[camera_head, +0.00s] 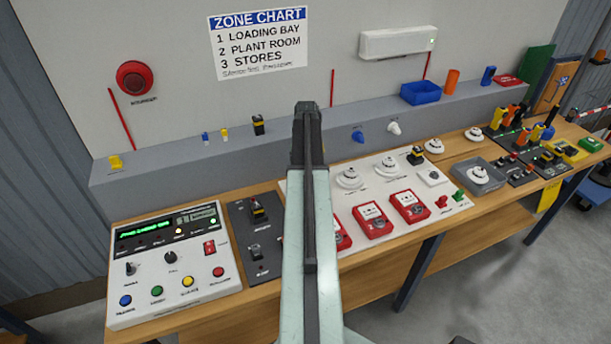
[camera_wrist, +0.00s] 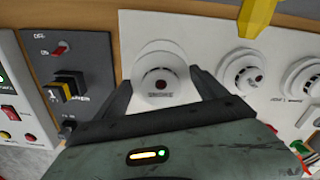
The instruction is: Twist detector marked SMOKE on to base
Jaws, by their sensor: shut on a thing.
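In the wrist view a round white smoke detector (camera_wrist: 161,72) with a dark red centre sits between the jaws, its label reading SMOKE. My gripper (camera_wrist: 164,90) is shut on it, one dark jaw on each side. A wider white round base (camera_wrist: 150,48) shows just behind the detector on the white panel. I cannot tell whether the detector is fully seated on it. In the head view my arm hides the gripper, this detector and its base.
Two other white detectors (camera_wrist: 243,72) (camera_wrist: 304,80) are to the right on the same panel (camera_head: 325,225). Red call points (camera_head: 373,219) sit in front of them. A dark switch panel (camera_head: 256,238) and a control panel (camera_head: 175,265) lie left. A grey ledge (camera_head: 190,172) runs behind.

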